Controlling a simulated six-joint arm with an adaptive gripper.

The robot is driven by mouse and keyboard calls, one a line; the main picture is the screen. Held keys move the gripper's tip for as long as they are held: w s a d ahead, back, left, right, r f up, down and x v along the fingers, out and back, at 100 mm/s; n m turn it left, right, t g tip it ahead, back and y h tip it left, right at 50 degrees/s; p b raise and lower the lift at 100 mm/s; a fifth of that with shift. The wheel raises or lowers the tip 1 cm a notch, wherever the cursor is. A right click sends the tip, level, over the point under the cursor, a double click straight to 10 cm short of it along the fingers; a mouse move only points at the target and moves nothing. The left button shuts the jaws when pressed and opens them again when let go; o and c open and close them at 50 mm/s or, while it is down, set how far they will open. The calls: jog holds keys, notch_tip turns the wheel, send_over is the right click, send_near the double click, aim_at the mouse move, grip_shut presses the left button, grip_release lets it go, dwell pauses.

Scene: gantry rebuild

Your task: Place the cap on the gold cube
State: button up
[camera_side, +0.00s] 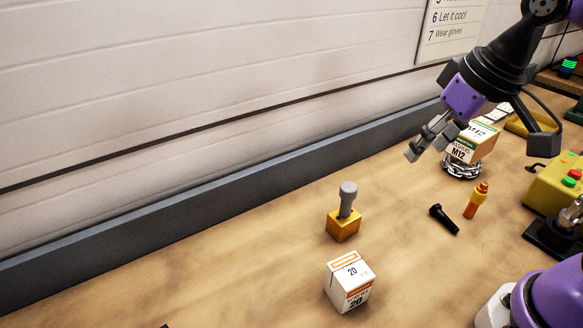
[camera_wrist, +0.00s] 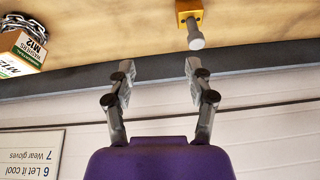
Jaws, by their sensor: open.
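The gold cube (camera_side: 343,226) sits on the wooden bench near the middle of the side view. A grey piece with a narrow stem and a wider round head (camera_side: 348,193) stands upright on it; it may be the cap, but I cannot tell whether it sits in or on the cube. In the wrist view the gold cube (camera_wrist: 187,9) is at the top edge, with the grey piece (camera_wrist: 196,36) pointing down the picture. My gripper (camera_side: 424,146) is open and empty, above the bench, up and right of the cube. Its parted fingers (camera_wrist: 159,74) also show in the wrist view.
A white box marked 20 (camera_side: 349,282) stands in front of the cube. A black tool (camera_side: 443,218) and an orange bottle (camera_side: 476,201) lie to the right. An M12 box (camera_side: 471,141) rests on a chain (camera_side: 462,169). A grey rail (camera_side: 200,209) runs along the wall.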

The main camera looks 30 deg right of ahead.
jog(key=s, duration=0.1)
jog(key=s+d+f+t, duration=0.1)
jog(key=s, duration=0.1)
jog(key=shift+d+f+n+t, duration=0.3)
jog(key=shift+d+f+n, duration=0.05)
jog(key=shift+f+n, duration=0.05)
